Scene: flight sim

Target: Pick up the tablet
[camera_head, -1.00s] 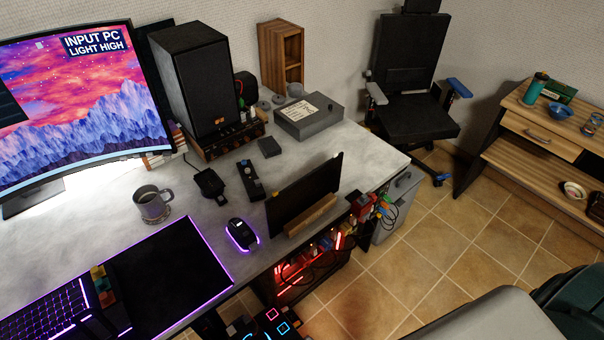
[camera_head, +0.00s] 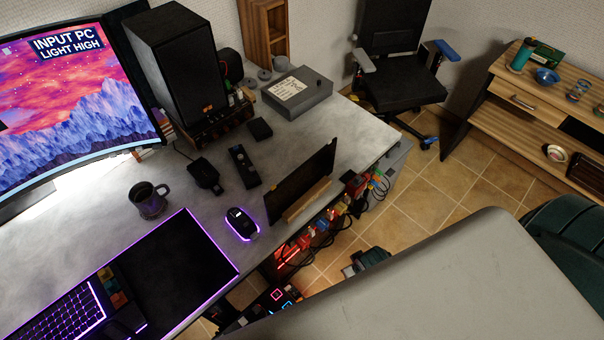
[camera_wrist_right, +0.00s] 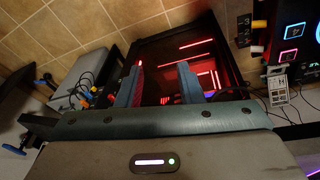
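The tablet (camera_head: 305,180) is a thin dark slab. It stands upright, leaning slightly, in a wooden stand (camera_head: 308,203) near the desk's front edge in the head view. My right gripper (camera_head: 353,268) shows partly past the grey arm link, low and to the right of the tablet, beyond the desk edge and apart from it. In the right wrist view, the two fingers of my right gripper (camera_wrist_right: 160,88) are spread with nothing between them. I cannot make out the tablet there. My left gripper is not in view.
The desk (camera_head: 90,190) holds a mouse (camera_head: 241,223), a mug (camera_head: 149,199), a speaker (camera_head: 175,65) and a grey box (camera_head: 297,93). Cables and coloured plugs (camera_head: 357,185) hang right of the tablet. A red-lit case (camera_wrist_right: 195,60) lies below my right gripper.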

